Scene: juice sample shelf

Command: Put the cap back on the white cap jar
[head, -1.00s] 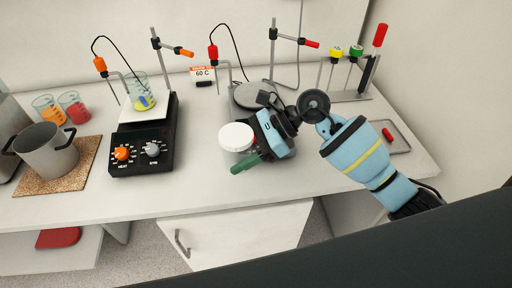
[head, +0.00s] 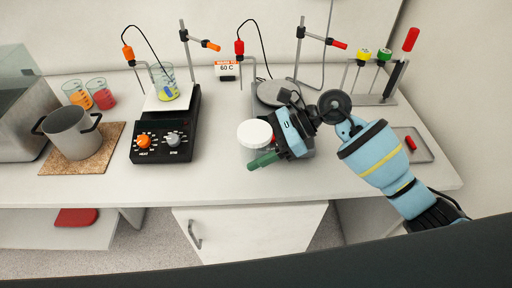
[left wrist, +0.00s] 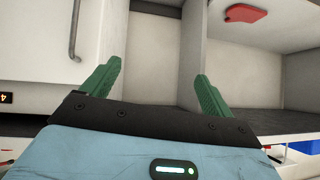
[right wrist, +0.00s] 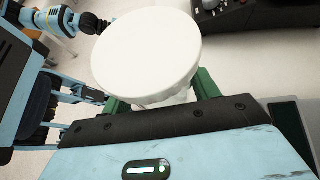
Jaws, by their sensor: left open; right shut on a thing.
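A round white cap (head: 255,133) shows in the head view at the bench front, at my right gripper (head: 264,150). It also fills the upper middle of the right wrist view (right wrist: 147,52). The cap lies just above the green fingers, and a pale, glassy part of the white cap jar (right wrist: 181,97) shows under it between them. My right gripper is shut on this jar. The cap hides most of the jar, so I cannot tell how firmly it sits. My left gripper (left wrist: 158,85) is open and empty in front of the cabinet, outside the head view.
A black hotplate (head: 162,147) with a beaker (head: 164,80) stands left of the jar. A grey pot (head: 72,133) is further left. A second plate (head: 278,92) and a stand are behind my right gripper. A tray (head: 418,152) lies right. The front bench strip is clear.

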